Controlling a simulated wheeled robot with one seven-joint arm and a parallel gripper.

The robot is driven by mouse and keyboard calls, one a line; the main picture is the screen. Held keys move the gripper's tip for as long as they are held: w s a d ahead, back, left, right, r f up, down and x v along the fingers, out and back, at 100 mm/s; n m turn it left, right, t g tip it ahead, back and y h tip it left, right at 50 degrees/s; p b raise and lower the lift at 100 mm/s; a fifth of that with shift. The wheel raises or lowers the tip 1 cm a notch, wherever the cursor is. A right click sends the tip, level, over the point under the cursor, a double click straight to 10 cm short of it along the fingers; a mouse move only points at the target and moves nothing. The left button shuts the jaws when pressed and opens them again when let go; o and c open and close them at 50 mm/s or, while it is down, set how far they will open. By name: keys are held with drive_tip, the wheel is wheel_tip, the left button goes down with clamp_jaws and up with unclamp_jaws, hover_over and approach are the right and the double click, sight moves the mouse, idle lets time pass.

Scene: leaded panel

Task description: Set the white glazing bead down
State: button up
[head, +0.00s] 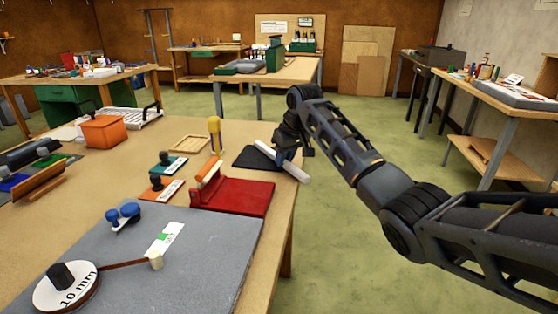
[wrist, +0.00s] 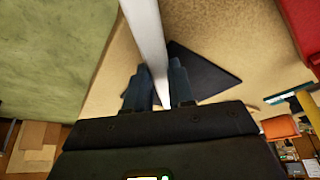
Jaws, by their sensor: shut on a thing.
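The white glazing bead (head: 296,175) is a long white bar near the right edge of the wooden bench (head: 200,136). My gripper (head: 283,155) is shut on it partway along its length, and one end sticks out towards the bench's edge. In the wrist view the bead (wrist: 147,35) runs up from between my two fingers (wrist: 158,88) and leaves the top of the picture. A black mat (head: 248,160) lies flat on the bench beside the bead; it also shows in the wrist view (wrist: 207,76). I cannot tell whether the bead touches the bench or mat.
A red tray-like block (head: 238,198) stands close in front of the mat. A grey mat (head: 190,270) covers the front. Green floor (head: 340,230) lies beyond the right edge.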

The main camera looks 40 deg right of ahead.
clamp_jaws()
